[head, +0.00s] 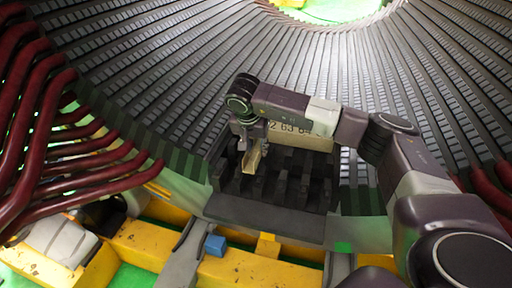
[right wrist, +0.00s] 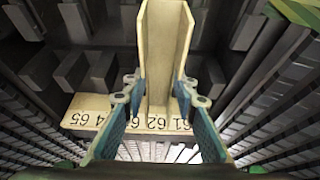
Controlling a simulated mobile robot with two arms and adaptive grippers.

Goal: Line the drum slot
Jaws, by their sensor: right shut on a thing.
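My right gripper (head: 251,146) is shut on a cream, channel-shaped slot liner (head: 254,160), which it holds over a dark block rack. In the right wrist view the liner (right wrist: 166,45) stands between the blue-padded fingers (right wrist: 158,95), its open channel facing the camera. The drum (head: 170,75) has long grey slots running up its curved inner wall. A cream number strip (head: 318,142) lies behind the gripper; in the right wrist view the strip (right wrist: 88,112) reads about 61 to 65. My left gripper (head: 106,214) is low at the left, partly hidden, its jaws unclear.
The dark rack (head: 268,212) with upright blocks stands at the drum's foot. Yellow beams (head: 225,270), a blue block (head: 215,245) and a grey rail (head: 180,255) lie in front.

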